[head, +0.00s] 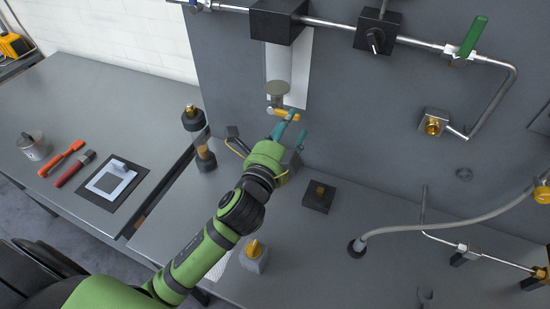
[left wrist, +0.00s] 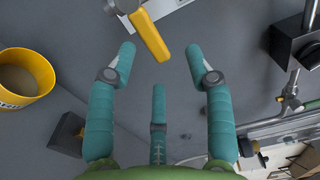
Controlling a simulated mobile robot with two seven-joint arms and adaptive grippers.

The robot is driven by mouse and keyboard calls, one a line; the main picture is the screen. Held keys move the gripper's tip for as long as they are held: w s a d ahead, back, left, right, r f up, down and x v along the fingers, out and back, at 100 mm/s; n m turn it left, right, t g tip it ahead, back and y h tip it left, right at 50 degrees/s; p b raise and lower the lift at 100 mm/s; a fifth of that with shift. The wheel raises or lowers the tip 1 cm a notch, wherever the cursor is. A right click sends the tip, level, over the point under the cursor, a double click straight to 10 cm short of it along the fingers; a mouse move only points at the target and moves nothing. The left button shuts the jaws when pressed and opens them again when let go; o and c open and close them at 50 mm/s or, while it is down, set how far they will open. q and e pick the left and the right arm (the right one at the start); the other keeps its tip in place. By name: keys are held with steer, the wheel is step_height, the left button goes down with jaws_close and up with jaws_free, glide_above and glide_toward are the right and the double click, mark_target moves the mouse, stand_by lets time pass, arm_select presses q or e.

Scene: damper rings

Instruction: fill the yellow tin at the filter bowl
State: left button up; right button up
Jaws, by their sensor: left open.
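The filter bowl (head: 278,68) hangs under a dark block on the grey wall panel. Below it is a drain cock with a yellow lever (head: 287,112), lying nearly crosswise in the head view. My left gripper (head: 294,126) is open just below the lever. In the left wrist view the lever (left wrist: 150,36) lies just beyond my open, empty teal fingers (left wrist: 163,52), apart from them. The yellow tin (left wrist: 43,72) stands at the left of that view, with a grey-brown inside; whether that is liquid is unclear. I cannot make out the tin in the head view. My right gripper is not in view.
A green-handled valve (head: 472,37) and pipes run along the panel. A dark bottle (head: 197,135) stands left of my arm. A small dark block (head: 319,197) and a hose (head: 450,223) are on the right. The left table (head: 95,85) holds a metal pot and tools.

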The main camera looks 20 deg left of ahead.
arm_select(q)
steer(key=s, duration=0.3)
steer(key=shift+s, duration=0.3)
stand_by(0.4)
